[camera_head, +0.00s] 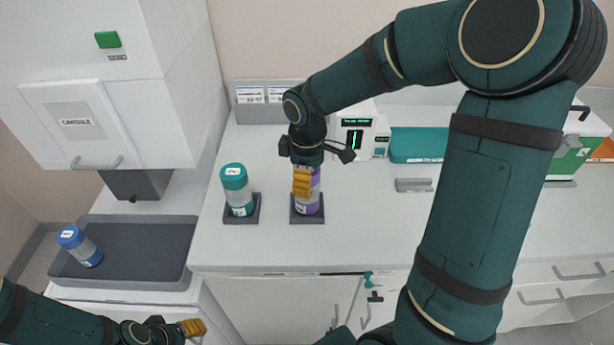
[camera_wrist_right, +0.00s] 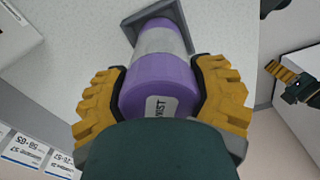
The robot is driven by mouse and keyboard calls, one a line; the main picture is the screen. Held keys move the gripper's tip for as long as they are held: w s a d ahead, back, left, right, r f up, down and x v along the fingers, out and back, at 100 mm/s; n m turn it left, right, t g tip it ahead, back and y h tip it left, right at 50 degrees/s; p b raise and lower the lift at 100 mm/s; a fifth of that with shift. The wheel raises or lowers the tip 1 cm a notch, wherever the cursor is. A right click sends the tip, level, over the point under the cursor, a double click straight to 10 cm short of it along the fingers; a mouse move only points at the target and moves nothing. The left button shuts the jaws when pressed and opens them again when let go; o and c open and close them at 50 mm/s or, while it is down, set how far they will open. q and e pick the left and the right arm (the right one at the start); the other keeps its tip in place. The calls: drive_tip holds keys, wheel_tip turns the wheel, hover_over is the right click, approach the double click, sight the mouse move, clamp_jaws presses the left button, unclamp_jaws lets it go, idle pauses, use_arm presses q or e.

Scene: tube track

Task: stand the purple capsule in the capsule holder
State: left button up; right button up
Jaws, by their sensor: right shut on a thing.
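The purple capsule (camera_head: 315,190) stands upright at a dark square holder (camera_head: 307,217) on the counter. My right gripper (camera_head: 302,182) comes from above and is shut on the capsule's upper part. In the right wrist view the purple capsule (camera_wrist_right: 158,85) sits between the yellow fingers of my right gripper (camera_wrist_right: 165,95), and its far end meets the grey holder (camera_wrist_right: 137,20). I cannot tell whether the capsule is fully seated. My left gripper (camera_head: 192,328) is low at the bottom left, away from the capsule; its jaw opening is unclear.
A teal capsule (camera_head: 237,188) stands in a similar holder (camera_head: 242,216) to the left. A blue capsule (camera_head: 80,246) leans on the dark tray (camera_head: 150,262) below the white dispenser (camera_head: 110,120). A white device (camera_head: 365,135) and a teal box (camera_head: 417,145) stand behind, to the right.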

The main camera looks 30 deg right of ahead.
drive_tip(key=shift+f, duration=0.25)
drive_tip(key=o, duration=1.4)
drive_tip(key=shift+r, duration=0.1)
wheel_tip(320, 180, up, 12)
drive_tip(key=shift+f, duration=0.1)
idle(0.5)
